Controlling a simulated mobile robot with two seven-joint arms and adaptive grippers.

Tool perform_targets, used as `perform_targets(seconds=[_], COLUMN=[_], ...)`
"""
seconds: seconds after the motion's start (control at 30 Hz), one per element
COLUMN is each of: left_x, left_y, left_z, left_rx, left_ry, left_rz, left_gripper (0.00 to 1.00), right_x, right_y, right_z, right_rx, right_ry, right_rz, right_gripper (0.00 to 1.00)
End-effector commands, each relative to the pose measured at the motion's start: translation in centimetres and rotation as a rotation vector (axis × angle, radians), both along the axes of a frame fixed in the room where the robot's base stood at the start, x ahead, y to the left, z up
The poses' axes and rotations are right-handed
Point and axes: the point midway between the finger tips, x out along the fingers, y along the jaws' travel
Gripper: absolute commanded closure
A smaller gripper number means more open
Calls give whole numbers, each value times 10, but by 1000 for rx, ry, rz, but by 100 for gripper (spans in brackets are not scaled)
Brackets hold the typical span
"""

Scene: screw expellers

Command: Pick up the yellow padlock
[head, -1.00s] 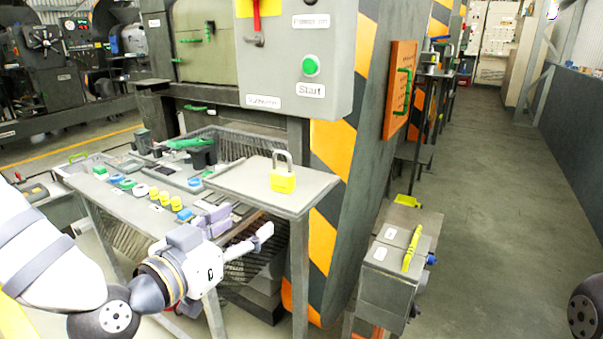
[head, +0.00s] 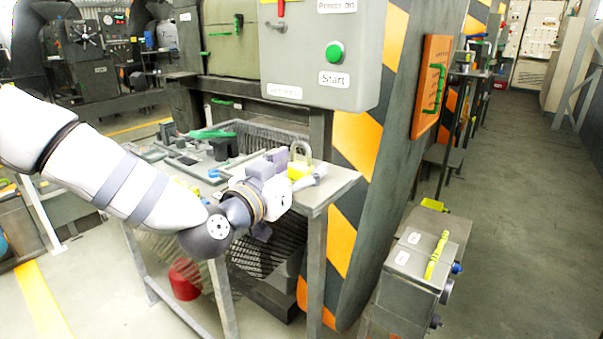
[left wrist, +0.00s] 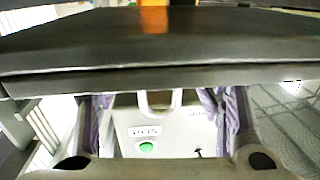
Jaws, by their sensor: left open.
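The yellow padlock (head: 297,172) stands upright on the grey side table (head: 340,182), its pale shackle up. My left gripper (head: 291,170) is open at the near side of the padlock and partly covers its body in the head view. In the left wrist view, which is upside down, the shackle (left wrist: 160,103) shows between the two purplish fingers (left wrist: 163,112). The padlock's body is hidden there behind a dark slab edge. I cannot tell whether a finger touches the padlock. My right gripper is out of view.
The machine's grey panel with a green Start button (head: 335,52) rises behind the table. Several small parts lie on the bench to the left, partly behind my arm. A grey box (head: 415,268) stands at the lower right. The aisle floor (head: 525,200) is clear.

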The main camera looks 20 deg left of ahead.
Motion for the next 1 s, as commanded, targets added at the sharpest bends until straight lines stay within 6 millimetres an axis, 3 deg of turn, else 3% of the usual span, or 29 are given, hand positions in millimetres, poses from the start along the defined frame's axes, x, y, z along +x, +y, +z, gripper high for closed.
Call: perform_targets(seconds=[0.1,0.13,0.37,0.6,0.73,0.87,1.0], left_x=[0,0,-1,-1,-1,-2,-38], left_y=[0,0,0,0,0,0,6], left_z=[2,2,1,2,13,43,91], left_rx=[0,0,0,0,1,1,0], left_ry=[-2,-2,-2,-3,-8,-15,-29], left_rz=[0,0,0,1,-1,0,-1], left_gripper=[38,43,93,93,93,93,93], right_x=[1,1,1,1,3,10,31], right_y=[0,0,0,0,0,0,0], right_z=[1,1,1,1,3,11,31], right_rx=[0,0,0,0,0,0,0], right_ry=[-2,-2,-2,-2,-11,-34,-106], right_rz=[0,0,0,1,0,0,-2], right_gripper=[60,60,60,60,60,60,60])
